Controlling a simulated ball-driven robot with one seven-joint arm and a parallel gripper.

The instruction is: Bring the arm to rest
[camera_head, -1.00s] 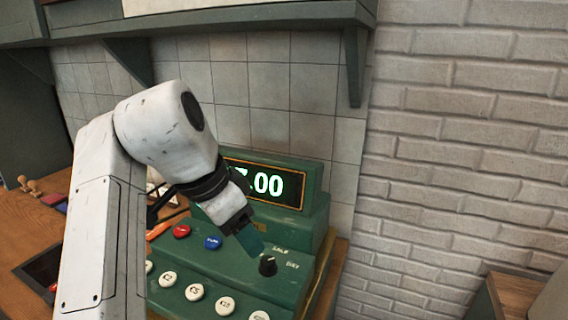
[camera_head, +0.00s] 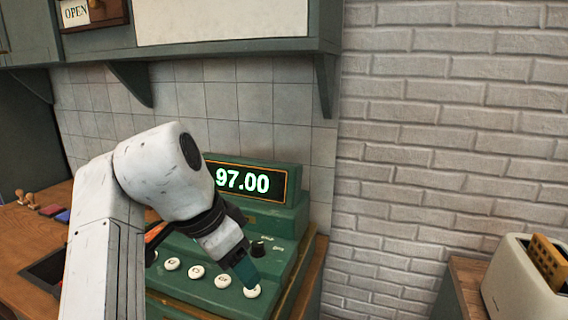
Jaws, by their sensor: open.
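My arm reaches in from the lower left, and my gripper (camera_head: 247,276) points down over the green cash register (camera_head: 283,214). A black knob (camera_head: 258,248) sits behind the gripper.
The register stands on a wooden counter (camera_head: 40,235). A green shelf (camera_head: 235,52) hangs above. A toaster (camera_head: 522,285) with a slice in it stands at the right on a separate counter. Wooden stamps (camera_head: 26,198) lie at the far left. A white brick wall (camera_head: 450,150) closes the back.

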